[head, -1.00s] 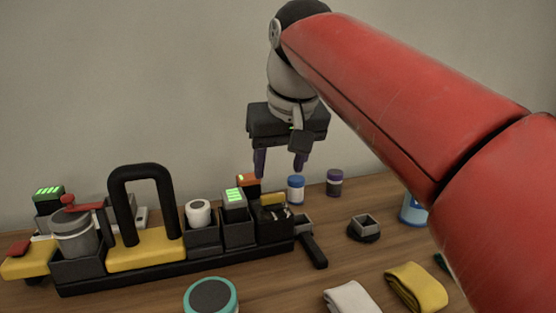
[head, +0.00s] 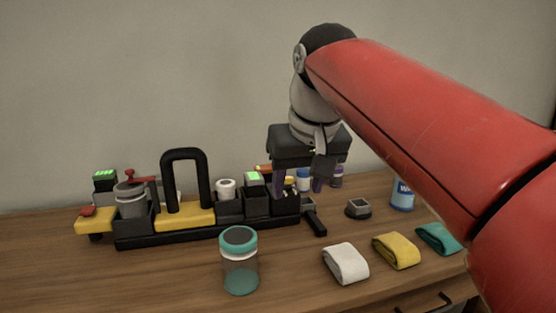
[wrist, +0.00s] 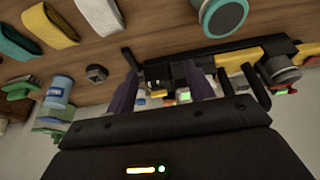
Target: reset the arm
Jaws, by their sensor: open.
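My gripper (head: 298,184) hangs from the red arm above the right end of the black tool caddy (head: 180,237) in the head view. Its two dark purple fingers are apart, with nothing held between them. In the wrist view the fingers (wrist: 163,92) also stand apart, with the caddy (wrist: 222,49) beyond them. The fingers partly hide the right end of the caddy and the small jars behind it in the head view.
A teal-lidded jar (head: 240,272) stands in front of the caddy. White (head: 346,263), yellow (head: 396,250) and teal (head: 437,238) folded cloths lie at the front right. A blue-and-white container (head: 402,195) and a small dark square-topped piece (head: 358,208) stand further back. A wall closes off the back.

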